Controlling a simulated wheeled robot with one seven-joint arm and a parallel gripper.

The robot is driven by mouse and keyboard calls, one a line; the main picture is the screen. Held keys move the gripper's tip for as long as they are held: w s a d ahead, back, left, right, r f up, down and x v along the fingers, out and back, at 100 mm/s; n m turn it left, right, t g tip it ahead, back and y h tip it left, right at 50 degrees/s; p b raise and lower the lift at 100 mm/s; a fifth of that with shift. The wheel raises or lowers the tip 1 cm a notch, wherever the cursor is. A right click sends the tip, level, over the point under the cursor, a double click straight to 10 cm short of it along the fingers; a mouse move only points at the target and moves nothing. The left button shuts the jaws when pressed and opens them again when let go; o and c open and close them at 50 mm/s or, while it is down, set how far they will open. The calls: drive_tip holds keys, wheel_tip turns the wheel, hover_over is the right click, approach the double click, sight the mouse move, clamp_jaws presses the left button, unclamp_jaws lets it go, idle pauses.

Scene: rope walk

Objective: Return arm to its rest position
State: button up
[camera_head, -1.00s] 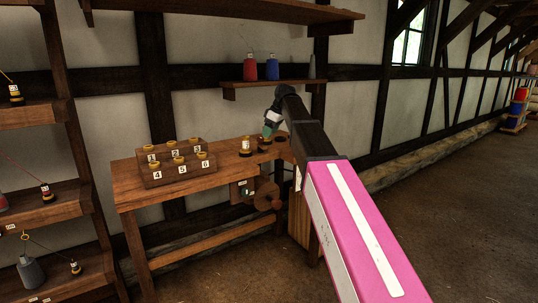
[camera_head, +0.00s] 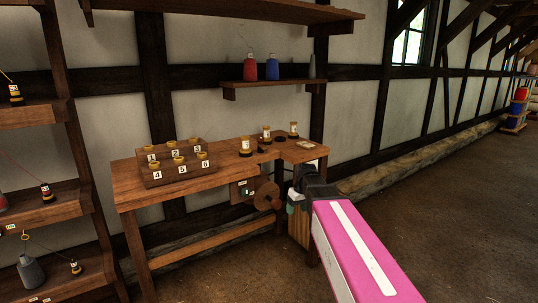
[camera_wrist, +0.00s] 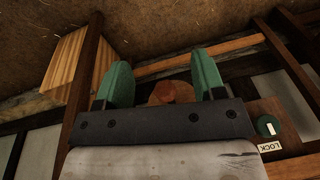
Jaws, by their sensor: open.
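My arm reaches in from the lower right of the head view, a pink link with a white stripe and a dark joint at its far end. My gripper (camera_wrist: 162,84) shows in the wrist view as two green fingers set wide apart with nothing between them. In the head view the gripper is mostly hidden near the dark joint, in front of the right end of the wooden workbench (camera_head: 207,183). Behind the fingers in the wrist view is a round wooden disc (camera_wrist: 160,93); a disc on the bench front (camera_head: 266,195) also shows in the head view.
Numbered holders (camera_head: 178,163) and several small labelled bobbins (camera_head: 245,147) stand on the bench. A wall shelf (camera_head: 268,86) carries a red spool (camera_head: 250,69) and a blue spool (camera_head: 271,69). Wooden shelving (camera_head: 45,208) stands at left. The floor (camera_head: 450,210) at right is clear.

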drive_tip(key=s+d+f+m+h, duration=0.1)
drive_tip(key=s+d+f+m, duration=0.1)
drive_tip(key=s+f, duration=0.5)
drive_tip(key=s+d+f+m+g, duration=0.1)
drive_tip(key=s+d+f+m, duration=0.2)
drive_tip(key=s, duration=0.7)
wheel_tip(320, 180, down, 4)
drive_tip(key=shift+s+d+f+h, duration=0.1)
drive_tip(key=shift+s+d+h, duration=0.3)
drive_tip(key=shift+d, duration=0.65)
